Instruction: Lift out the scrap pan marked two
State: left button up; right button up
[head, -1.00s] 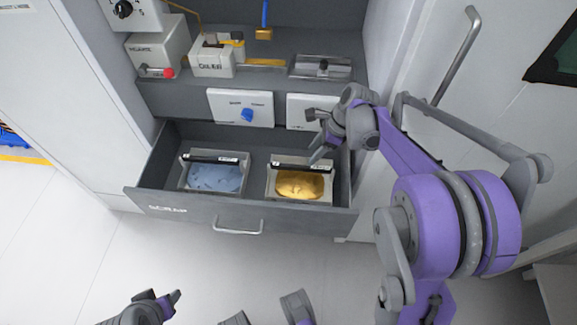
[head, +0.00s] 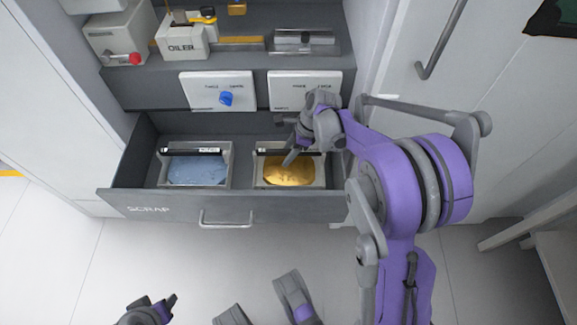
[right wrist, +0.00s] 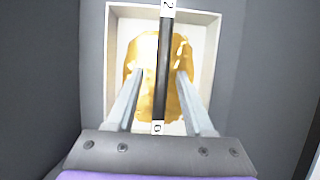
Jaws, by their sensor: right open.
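The scrap pan marked two (head: 322,180) is a pale square pan of gold scrap in the right half of the open drawer. In the right wrist view its rim (right wrist: 112,50) surrounds the gold, and a black handle bar (right wrist: 165,60) with a "2" tag crosses above. My right gripper (head: 290,160) is over this pan, partly hidden by its own wrist. In the right wrist view the right gripper (right wrist: 160,75) is open, one finger on each side of the bar, with gaps showing. My left gripper (head: 165,306) is low at the left, its jaws unclear.
A second pan (head: 228,180) with blue-grey scrap sits left in the drawer marked SCRAP (head: 180,212). White panels (head: 205,92) and a shelf with an oiler (head: 183,45) are above. The floor in front is clear.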

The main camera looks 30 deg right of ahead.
jog(key=shift+x, duration=1.2)
grip_shut()
jog(key=shift+r, duration=0.1)
